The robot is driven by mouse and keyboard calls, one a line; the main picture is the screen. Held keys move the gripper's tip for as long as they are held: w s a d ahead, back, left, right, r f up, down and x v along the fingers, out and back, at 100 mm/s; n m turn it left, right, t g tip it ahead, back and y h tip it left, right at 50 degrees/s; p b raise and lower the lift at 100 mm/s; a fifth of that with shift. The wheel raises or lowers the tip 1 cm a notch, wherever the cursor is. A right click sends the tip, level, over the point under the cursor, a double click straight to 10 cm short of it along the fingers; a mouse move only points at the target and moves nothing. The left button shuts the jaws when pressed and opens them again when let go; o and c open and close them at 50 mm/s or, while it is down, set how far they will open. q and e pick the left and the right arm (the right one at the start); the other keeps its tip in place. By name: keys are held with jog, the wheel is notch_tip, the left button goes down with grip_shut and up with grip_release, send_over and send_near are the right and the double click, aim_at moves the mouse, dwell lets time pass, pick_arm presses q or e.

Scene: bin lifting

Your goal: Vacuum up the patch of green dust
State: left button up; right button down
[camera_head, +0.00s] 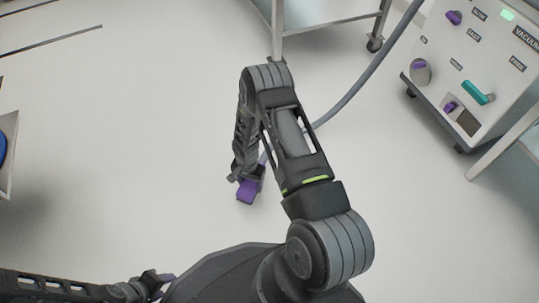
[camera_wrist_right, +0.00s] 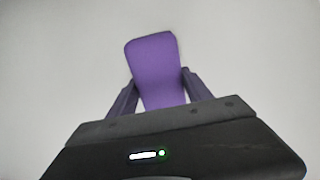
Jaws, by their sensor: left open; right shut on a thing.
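My right gripper (camera_head: 247,176) is shut on a purple vacuum nozzle (camera_head: 246,193) and holds it over the pale floor. In the right wrist view the purple nozzle (camera_wrist_right: 157,70) sits between the two dark fingers of the gripper (camera_wrist_right: 152,92). I cannot tell whether the nozzle touches the floor. A grey hose (camera_head: 365,82) runs from the top of the picture down behind my right arm. The vacuum unit (camera_head: 475,65) stands at the top right, with a lit green display. My left gripper (camera_head: 163,284) is open at the bottom left, partly hidden by my body. No green dust shows in either view.
A metal cart (camera_head: 325,22) on casters stands at the top middle. Another metal frame (camera_head: 495,158) is at the right edge. Part of an object with a blue piece (camera_head: 2,148) shows at the left edge.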

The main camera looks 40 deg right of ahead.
pick_arm(q)
jog(key=shift+s+a+r+p, duration=0.2)
jog(key=shift+s+r+p, duration=0.1)
jog(key=shift+r+p, duration=0.3)
jog(key=shift+s+a+r+p, duration=0.15)
jog(key=shift+s+r+p, duration=0.15)
jog(key=shift+r+p, duration=0.25)
pick_arm(e)
jog(key=shift+r, duration=2.3)
pick_arm(q)
jog(key=shift+r, duration=0.1)
